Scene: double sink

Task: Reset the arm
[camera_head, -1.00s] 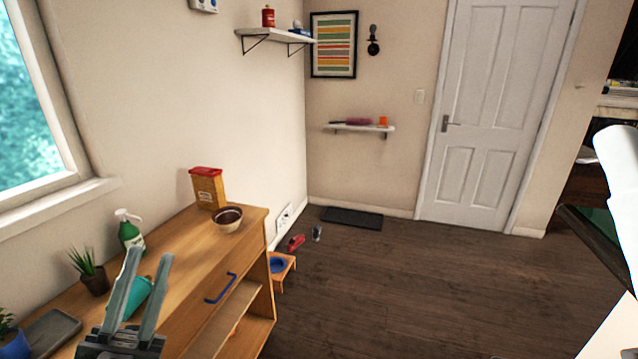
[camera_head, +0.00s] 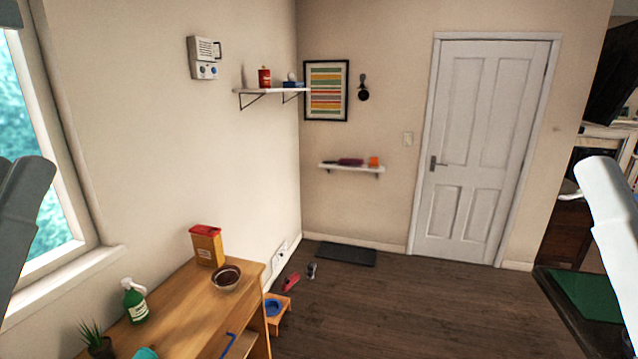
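Neither of my grippers shows in the head view. A grey part of my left arm (camera_head: 18,225) stands at the left edge in front of the window. A white part of my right arm (camera_head: 612,210) stands at the right edge. Whatever the grippers hold, if anything, is out of the picture.
A wooden cabinet (camera_head: 172,312) at lower left bears a green spray bottle (camera_head: 135,303), a yellow box with a red top (camera_head: 206,245), a bowl (camera_head: 226,279) and a potted plant (camera_head: 97,342). The dark floor (camera_head: 430,310) is mostly clear towards the white door (camera_head: 485,150).

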